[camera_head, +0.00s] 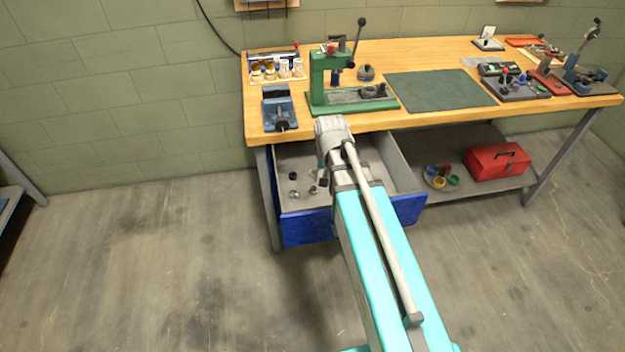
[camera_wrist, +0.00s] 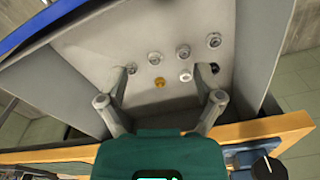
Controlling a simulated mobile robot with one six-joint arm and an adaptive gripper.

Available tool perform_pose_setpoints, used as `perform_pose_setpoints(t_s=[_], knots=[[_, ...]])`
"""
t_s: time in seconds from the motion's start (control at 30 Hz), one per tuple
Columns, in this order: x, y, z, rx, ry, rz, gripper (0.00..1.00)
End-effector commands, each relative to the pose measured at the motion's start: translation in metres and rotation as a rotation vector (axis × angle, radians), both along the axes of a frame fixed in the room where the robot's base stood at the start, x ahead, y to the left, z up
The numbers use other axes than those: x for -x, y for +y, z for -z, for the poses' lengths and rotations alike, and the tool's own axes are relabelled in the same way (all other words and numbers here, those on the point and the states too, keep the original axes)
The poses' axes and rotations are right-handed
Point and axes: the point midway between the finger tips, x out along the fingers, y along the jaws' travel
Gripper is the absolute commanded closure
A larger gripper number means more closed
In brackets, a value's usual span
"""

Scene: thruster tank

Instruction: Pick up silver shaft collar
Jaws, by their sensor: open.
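An open blue-fronted drawer (camera_head: 300,228) under the bench holds several small round parts. In the wrist view, silver ring-like parts lie on its grey floor: one near the middle (camera_wrist: 186,76), one above it (camera_wrist: 182,51), one at upper right (camera_wrist: 214,40) and one near the left finger (camera_wrist: 131,68). I cannot tell for sure which is the silver shaft collar. A gold ring (camera_wrist: 159,82) and a dark part (camera_wrist: 214,68) lie among them. My gripper (camera_wrist: 161,72) is open and empty above the parts. In the head view my arm mostly hides it.
The drawer's side walls (camera_head: 396,162) stand around the parts, and the wooden bench top (camera_head: 430,60) overhangs the back. A blue vise (camera_head: 279,110) and a green press (camera_head: 318,80) stand on the bench. A red toolbox (camera_head: 497,160) sits on the lower shelf.

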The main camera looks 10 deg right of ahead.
Motion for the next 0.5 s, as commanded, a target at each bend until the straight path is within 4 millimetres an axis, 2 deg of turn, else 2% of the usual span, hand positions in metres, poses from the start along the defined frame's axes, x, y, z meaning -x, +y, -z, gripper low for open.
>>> perform_pose_setpoints(t_s=[0.03, 0.2, 0.4, 0.5], knots=[[-0.025, 0.0, 0.02, -0.002, -0.01, 0.058, 0.16], [-0.084, 0.001, 0.055, -0.013, -0.046, 0.286, 0.16], [-0.149, 0.001, 0.09, -0.036, -0.09, 0.544, 0.16], [-0.173, 0.001, 0.102, -0.048, -0.106, 0.647, 0.16]])
